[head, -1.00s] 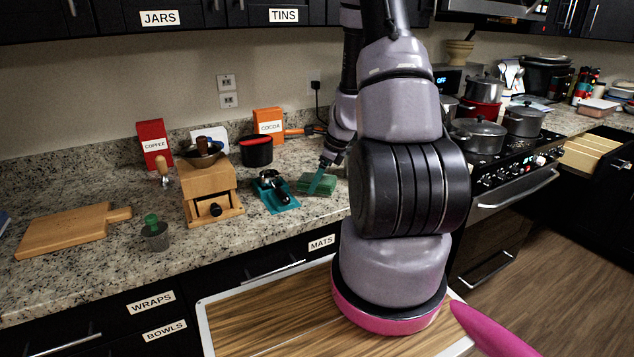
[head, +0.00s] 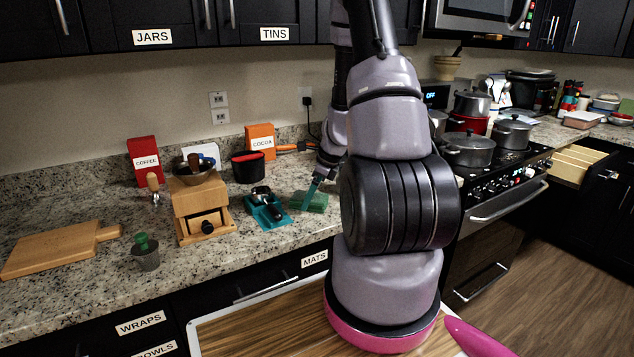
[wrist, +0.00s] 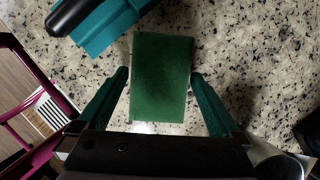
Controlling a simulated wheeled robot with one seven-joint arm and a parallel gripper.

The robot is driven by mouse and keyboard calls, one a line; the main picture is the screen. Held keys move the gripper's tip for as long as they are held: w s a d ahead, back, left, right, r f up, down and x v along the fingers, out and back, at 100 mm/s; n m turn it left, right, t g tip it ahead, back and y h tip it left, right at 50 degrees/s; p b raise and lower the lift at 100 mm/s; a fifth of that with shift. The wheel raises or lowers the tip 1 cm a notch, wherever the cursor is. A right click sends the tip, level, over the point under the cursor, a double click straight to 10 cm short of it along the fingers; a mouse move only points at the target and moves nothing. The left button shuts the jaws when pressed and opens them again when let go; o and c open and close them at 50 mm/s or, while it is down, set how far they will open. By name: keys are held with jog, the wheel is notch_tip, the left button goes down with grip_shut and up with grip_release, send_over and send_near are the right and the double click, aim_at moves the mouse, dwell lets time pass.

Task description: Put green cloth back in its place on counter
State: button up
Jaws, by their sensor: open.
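The green cloth (wrist: 162,78) is a folded dark green rectangle on the speckled counter. In the wrist view it lies between and ahead of the teal fingers of my gripper (wrist: 160,90), with a gap on each side. In the head view the cloth (head: 312,201) lies on the counter right of the teal mat, and my gripper (head: 310,192) reaches down at it from above. My gripper is open. My arm hides part of the counter to the right of the cloth.
A teal mat (head: 273,219) with a black-handled tool lies close left of the cloth, also in the wrist view (wrist: 102,34). Clear counter lies in front of these.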

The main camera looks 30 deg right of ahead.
jog(key=v, duration=1.1)
jog(key=s+a+r+n+t, duration=0.1)
jog(key=s+a+r+n, duration=0.1)
jog(key=a+r+n, duration=0.45)
jog(key=s+a+r+n, duration=0.2)
jog(key=a+r+n, duration=0.2)
jog(key=r, duration=0.5)
jog(key=s+a+r+n+t, duration=0.1)
jog(key=s+a+r+n, duration=0.2)
jog(key=s+r+n, duration=0.2)
jog(key=s+a+r+n+t+h, duration=0.1)
jog(key=s+a+r+n+t, duration=0.1)
jog(key=s+r+n, duration=0.4)
jog(key=shift+s+a+n, duration=0.45)
jog(key=shift+s+a, duration=0.15)
jog(key=shift+a, duration=0.15)
